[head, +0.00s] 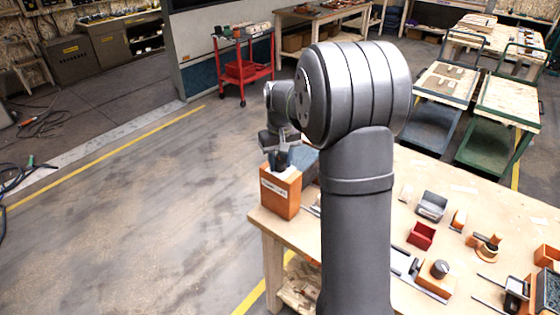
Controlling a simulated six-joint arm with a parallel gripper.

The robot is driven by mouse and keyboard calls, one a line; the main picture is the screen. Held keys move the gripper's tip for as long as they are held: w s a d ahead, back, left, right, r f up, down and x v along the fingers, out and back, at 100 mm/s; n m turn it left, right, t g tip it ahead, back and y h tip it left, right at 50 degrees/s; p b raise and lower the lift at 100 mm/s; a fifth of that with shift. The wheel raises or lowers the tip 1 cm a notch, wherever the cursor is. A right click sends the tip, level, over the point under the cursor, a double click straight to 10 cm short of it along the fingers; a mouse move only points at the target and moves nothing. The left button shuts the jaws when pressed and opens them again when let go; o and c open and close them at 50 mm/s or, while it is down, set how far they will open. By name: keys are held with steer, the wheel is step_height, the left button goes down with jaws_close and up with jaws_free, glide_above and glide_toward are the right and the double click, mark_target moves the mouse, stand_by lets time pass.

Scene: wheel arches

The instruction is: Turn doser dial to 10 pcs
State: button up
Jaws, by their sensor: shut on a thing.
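An orange-brown box (280,195) with a white label on its front stands upright at the near left corner of the table. It appears to be the doser; the label is too small to read. My gripper (283,163) points down at the top of this box. Its fingers are shut at the box's top, where the dial appears to be. The dial itself and its scale are hidden by the fingers, so its setting cannot be read.
The wooden table (455,205) carries a grey bin (432,205), a red bin (421,236), and an orange block with a dark round knob (440,268). My arm hides the table's middle. Open floor (130,220) lies left; a red cart (243,60) stands behind.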

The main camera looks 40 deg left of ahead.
mark_target(280, 160)
steer(key=shift+n, duration=0.8)
steer(key=o, duration=1)
steer(key=shift+r, duration=0.15)
step_height(280, 160, up, 17)
steer(key=shift+r, duration=0.1)
